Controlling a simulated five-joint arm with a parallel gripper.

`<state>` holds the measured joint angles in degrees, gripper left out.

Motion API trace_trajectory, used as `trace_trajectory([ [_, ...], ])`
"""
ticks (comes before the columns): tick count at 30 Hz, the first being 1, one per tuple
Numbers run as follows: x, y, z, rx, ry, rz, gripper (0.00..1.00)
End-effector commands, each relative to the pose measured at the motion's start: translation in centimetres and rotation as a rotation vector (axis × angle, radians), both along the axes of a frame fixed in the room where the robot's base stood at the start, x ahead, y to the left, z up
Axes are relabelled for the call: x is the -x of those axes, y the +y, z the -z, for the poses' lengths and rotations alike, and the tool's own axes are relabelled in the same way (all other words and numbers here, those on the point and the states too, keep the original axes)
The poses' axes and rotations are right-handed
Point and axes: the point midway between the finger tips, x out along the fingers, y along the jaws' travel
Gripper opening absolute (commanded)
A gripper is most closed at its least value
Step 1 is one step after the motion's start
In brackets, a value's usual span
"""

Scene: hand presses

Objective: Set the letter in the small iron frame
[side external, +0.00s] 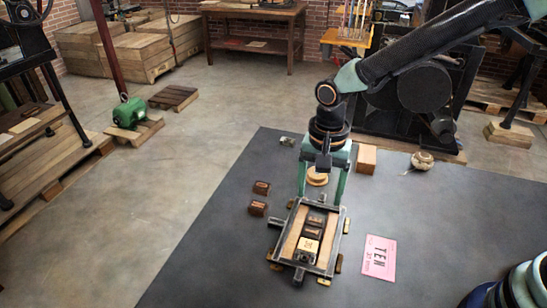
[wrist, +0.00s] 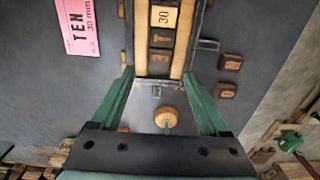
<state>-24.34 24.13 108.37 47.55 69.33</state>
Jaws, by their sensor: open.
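The small iron frame (side external: 336,243) lies on the dark mat, with wooden strips along its inner sides. My gripper (side external: 321,198) is open and empty, pointing down at the frame's far end. In the wrist view its fingers (wrist: 160,76) are spread either side of that end.
A pink card reading TEN, 30 mm (side external: 379,258) lies right of the frame. A round wooden knob (wrist: 165,117) sits just beyond the frame's far end. A wooden block (side external: 366,159) and a pale ball-like item (side external: 422,160) stand further back.

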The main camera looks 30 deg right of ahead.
Motion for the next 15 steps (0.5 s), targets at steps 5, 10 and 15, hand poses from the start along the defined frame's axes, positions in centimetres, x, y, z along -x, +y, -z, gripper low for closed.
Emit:
trace_trajectory([
  [5, -0.1, 0.0, -2.6, -0.001, -0.003, 0.0, 0.78],
  [10, 0.0, -0.3, -3.9, -0.004, -0.008, -0.008, 0.78],
  [15, 0.2, -2.7, -6.8, -0.022, -0.069, -0.095, 0.78],
])
